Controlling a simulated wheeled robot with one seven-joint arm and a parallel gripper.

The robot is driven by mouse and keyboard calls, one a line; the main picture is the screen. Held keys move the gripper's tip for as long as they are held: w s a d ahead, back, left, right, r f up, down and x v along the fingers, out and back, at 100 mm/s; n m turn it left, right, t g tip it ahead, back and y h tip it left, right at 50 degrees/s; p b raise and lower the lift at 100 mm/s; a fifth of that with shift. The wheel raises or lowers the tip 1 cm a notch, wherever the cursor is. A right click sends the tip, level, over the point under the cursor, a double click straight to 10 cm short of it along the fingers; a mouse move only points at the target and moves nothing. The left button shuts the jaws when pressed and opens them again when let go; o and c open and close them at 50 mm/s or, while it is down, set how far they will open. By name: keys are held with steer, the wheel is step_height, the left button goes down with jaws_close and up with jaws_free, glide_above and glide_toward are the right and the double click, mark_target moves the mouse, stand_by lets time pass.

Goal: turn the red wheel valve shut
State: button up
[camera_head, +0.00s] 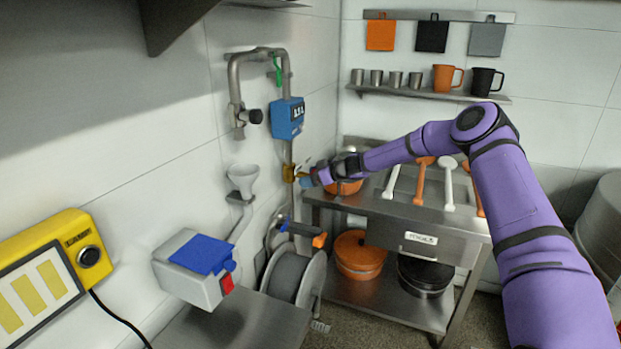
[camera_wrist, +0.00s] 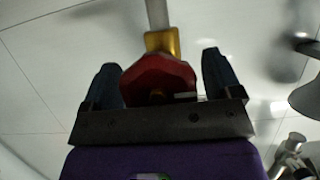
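The red wheel valve (camera_wrist: 158,80) sits on a brass body (camera_wrist: 163,41) on a grey pipe (camera_wrist: 157,12) in the wrist view. My gripper (camera_wrist: 159,70) is open, with one dark finger on each side of the wheel. A gap shows between the wheel and the right finger; the left finger is close to the rim, and I cannot tell if it touches. In the head view the brass body (camera_head: 289,173) shows on the wall pipe under the blue meter, with my gripper (camera_head: 306,173) right in front of it. My gripper hides the wheel there.
A blue meter box (camera_head: 286,118) is above the valve. A white funnel (camera_head: 243,178) is on the wall to the left, and a hose reel (camera_head: 292,277) stands below. A steel table (camera_head: 398,212) with orange pots stands to the right, under my arm.

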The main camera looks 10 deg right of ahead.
steer(key=c, duration=0.7)
